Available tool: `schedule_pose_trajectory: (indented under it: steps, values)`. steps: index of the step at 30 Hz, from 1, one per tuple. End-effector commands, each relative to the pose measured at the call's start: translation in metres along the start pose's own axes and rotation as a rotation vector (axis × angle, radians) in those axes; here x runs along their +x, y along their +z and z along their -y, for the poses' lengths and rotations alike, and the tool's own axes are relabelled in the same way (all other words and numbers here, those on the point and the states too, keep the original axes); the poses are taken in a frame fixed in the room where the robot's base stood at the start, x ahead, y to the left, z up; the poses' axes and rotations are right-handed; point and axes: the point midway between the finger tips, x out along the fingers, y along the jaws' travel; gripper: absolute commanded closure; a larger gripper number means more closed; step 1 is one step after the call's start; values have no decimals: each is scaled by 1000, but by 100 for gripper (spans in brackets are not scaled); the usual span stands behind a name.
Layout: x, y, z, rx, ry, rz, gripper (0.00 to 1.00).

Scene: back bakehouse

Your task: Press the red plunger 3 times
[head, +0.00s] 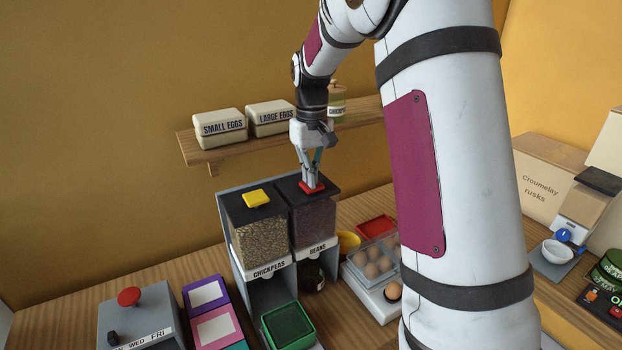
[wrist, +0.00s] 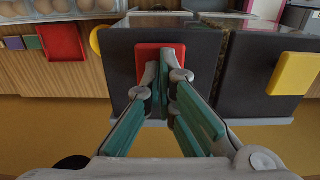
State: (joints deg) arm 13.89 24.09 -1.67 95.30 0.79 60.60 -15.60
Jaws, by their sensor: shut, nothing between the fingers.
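The red plunger (head: 311,187) is a flat square button on the black top of the bin labelled BEANS (head: 314,222). In the wrist view the red plunger (wrist: 143,62) shows behind my fingertips, partly hidden by them. My gripper (head: 311,183) is shut and empty, pointing down with its tips over the plunger. The tips look to be at or just above its surface; I cannot tell whether they touch. The wrist view also shows my gripper (wrist: 165,80) with its green-padded fingers together.
A yellow plunger (head: 256,198) tops the CHICKPEAS bin (head: 258,233) on the left. A shelf (head: 240,142) with egg boxes is behind. An egg tray (head: 375,262) stands to the right. A grey box with a red knob (head: 129,296) is at front left.

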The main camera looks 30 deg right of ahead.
Motion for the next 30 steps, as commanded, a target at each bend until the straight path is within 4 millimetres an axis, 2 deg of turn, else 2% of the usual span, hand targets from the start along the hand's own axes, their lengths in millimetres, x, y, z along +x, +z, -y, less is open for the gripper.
schedule_pose_trajectory:
  steps: [19, 30]
  values:
    - [-31, 0, 0, 0, 0, -1, 100]
    - [-33, 0, 0, 0, 0, 1, 100]
